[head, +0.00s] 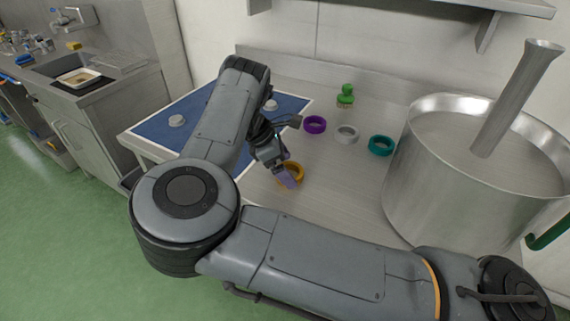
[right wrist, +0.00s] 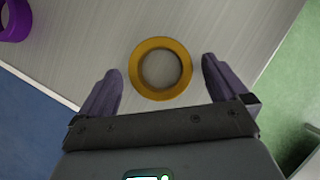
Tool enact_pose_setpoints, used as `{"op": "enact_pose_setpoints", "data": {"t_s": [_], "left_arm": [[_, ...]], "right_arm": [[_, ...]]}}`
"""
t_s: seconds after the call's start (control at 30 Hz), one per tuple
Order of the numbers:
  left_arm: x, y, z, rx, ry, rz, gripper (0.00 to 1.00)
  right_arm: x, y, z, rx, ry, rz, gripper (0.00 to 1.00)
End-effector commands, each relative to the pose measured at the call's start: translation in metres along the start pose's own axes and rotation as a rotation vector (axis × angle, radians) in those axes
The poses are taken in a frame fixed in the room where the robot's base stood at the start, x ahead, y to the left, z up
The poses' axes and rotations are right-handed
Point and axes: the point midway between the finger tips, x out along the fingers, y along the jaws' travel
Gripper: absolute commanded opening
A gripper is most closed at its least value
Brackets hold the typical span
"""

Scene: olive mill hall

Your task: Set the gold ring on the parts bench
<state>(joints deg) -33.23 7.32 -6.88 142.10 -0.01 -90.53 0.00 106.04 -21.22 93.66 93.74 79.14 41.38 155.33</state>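The gold ring (head: 295,168) lies flat on a brushed steel worktop (head: 335,200), near its front edge. In the right wrist view the ring (right wrist: 135,72) appears between the tips of my right gripper (right wrist: 158,72), with a gap to each finger. The gripper is open, its purple fingers apart. In the head view my right gripper (head: 286,178) reaches down at the ring and partly covers it. I cannot tell how high the tips are above the worktop. My left gripper is not in view. No surface is labelled as the parts bench.
Purple (head: 315,125), grey (head: 347,134) and teal (head: 381,145) rings lie behind the gold one. A green brush (head: 345,95) stands at the back. A large steel vat (head: 420,185) is at right. A blue mat (head: 185,135) with white pieces is at left; a sink counter (head: 105,85) stands beyond.

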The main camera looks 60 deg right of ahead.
Motion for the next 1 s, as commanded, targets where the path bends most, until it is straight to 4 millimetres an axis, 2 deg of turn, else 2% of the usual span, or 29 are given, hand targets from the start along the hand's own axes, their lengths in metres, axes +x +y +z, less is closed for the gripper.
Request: {"op": "enact_pose_setpoints", "data": {"t_s": [0.17, 0.27, 0.37, 0.73, 1.0], "left_arm": [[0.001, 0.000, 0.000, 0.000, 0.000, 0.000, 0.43], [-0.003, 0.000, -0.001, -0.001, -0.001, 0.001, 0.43], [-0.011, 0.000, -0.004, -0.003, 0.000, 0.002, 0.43], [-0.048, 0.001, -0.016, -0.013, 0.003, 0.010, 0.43], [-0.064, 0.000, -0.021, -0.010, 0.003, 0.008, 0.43]], "right_arm": [[-0.002, 0.000, 0.001, 0.000, 0.001, 0.001, 1.00], [-0.010, 0.000, 0.003, -0.001, 0.001, 0.001, 1.00], [-0.024, 0.000, 0.003, -0.001, 0.001, 0.001, 1.00], [-0.093, 0.001, 0.005, -0.001, 0.002, 0.000, 1.00], [-0.119, 0.000, 0.003, -0.001, 0.000, 0.000, 1.00]]}}
